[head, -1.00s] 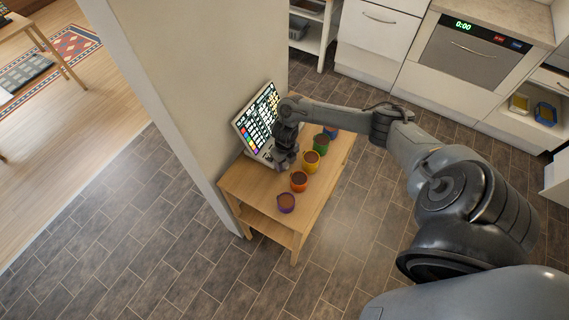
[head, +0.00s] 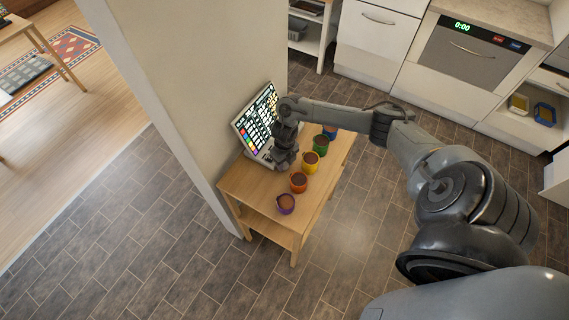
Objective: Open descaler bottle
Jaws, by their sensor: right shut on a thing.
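I cannot make out a descaler bottle in the head view. My right gripper (head: 283,162) points down over the small wooden table, just in front of the tilted screen panel (head: 257,123). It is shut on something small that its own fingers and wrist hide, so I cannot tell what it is. My left gripper is not in view.
A wall (head: 190,90) stands behind the table. The tiled floor in front is clear.

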